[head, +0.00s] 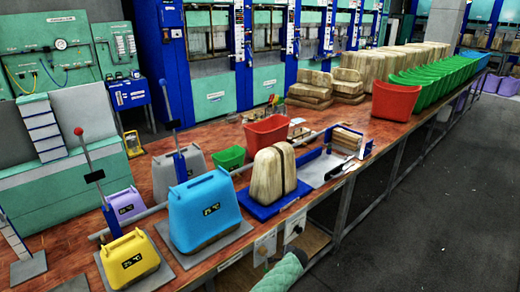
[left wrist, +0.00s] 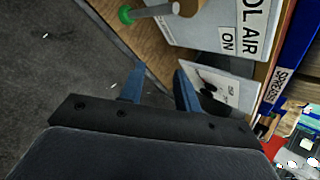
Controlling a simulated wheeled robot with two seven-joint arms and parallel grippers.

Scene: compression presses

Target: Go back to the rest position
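In the left wrist view my left gripper (left wrist: 158,82) shows two blue fingers spread apart with nothing between them. Beyond the fingers are a wooden bench panel, a grey box face lettered "OL AIR ON" (left wrist: 232,36) with a green-tipped knob (left wrist: 126,14), and a white plate with a black part (left wrist: 218,88). Neither gripper's fingers show in the head view. My right gripper is in no view.
Grey floor (head: 430,200) on the right is clear.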

